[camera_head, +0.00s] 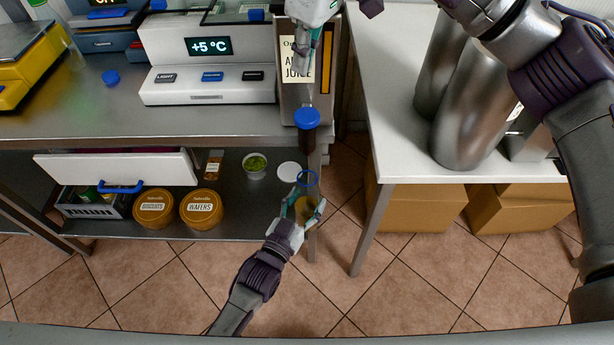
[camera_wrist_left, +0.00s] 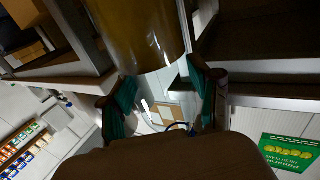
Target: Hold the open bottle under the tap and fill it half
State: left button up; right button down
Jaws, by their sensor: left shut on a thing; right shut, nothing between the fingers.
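In the left wrist view the amber-filled bottle (camera_wrist_left: 140,35) fills the top between the fingers. The tap (camera_head: 307,118) has a blue top and dark body on the front of the steel juice dispenser (camera_head: 327,95). I cannot tell whether juice is flowing. My right gripper (camera_head: 301,68) is shut and empty, above the tap before the juice label.
A white disc (camera_head: 289,171), a green-filled cup (camera_head: 255,163) and wafer and biscuit tubs (camera_head: 201,208) stand on the lower shelf. A white counter (camera_head: 402,160) with steel cylinders (camera_head: 470,125) is on the right, cardboard boxes (camera_head: 425,207) below. The front floor is clear.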

pick_arm(q)
jog(key=s+p, duration=0.2)
jog(key=s, duration=0.4)
jog(key=shift+s, duration=0.35)
dwell(0.5)
